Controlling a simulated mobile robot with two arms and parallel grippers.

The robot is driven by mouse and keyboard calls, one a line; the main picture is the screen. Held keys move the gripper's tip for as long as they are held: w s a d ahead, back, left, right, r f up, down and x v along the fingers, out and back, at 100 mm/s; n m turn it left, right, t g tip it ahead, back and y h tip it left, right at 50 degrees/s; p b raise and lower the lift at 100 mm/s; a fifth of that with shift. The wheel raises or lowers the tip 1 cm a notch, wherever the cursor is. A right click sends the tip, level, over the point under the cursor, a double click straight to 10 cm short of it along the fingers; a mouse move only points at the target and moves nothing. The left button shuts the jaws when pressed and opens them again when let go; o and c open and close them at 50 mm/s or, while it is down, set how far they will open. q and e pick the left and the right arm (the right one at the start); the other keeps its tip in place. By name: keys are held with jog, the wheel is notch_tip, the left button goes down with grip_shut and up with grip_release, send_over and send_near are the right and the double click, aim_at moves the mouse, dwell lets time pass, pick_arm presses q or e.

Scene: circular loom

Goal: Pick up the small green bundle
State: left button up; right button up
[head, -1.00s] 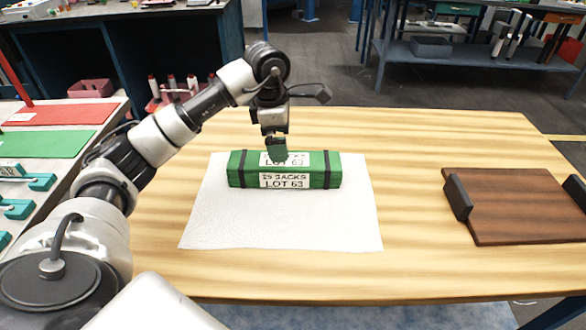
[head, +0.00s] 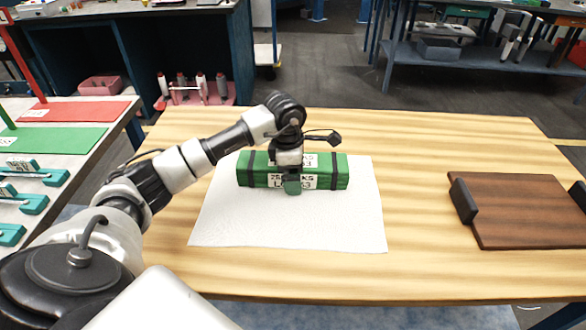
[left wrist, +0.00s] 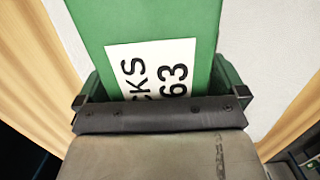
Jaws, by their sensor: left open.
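The green bundle (head: 327,172) lies on a white cloth on the wooden table, with two dark straps and white labels reading in part "63". It fills the upper middle of the left wrist view (left wrist: 205,25). My left gripper (head: 291,184) is over the middle of the bundle, pointing down. In the left wrist view its two fingers (left wrist: 160,90) stand apart, one at each side of the bundle. The near finger hangs in front of the bundle's front face in the head view. The far finger is hidden there. My right gripper is in neither view.
The white cloth (head: 340,225) lies under the bundle, with bare table around it. A dark brown board (head: 520,210) with black handles lies at the right. A side bench at the left holds a red mat (head: 75,112), a green mat (head: 55,140) and teal items.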

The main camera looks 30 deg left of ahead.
pick_arm(q)
jog(key=c, duration=1.1)
jog(key=shift+r, duration=0.1)
jog(key=shift+c, duration=0.5)
jog(key=shift+r, duration=0.1)
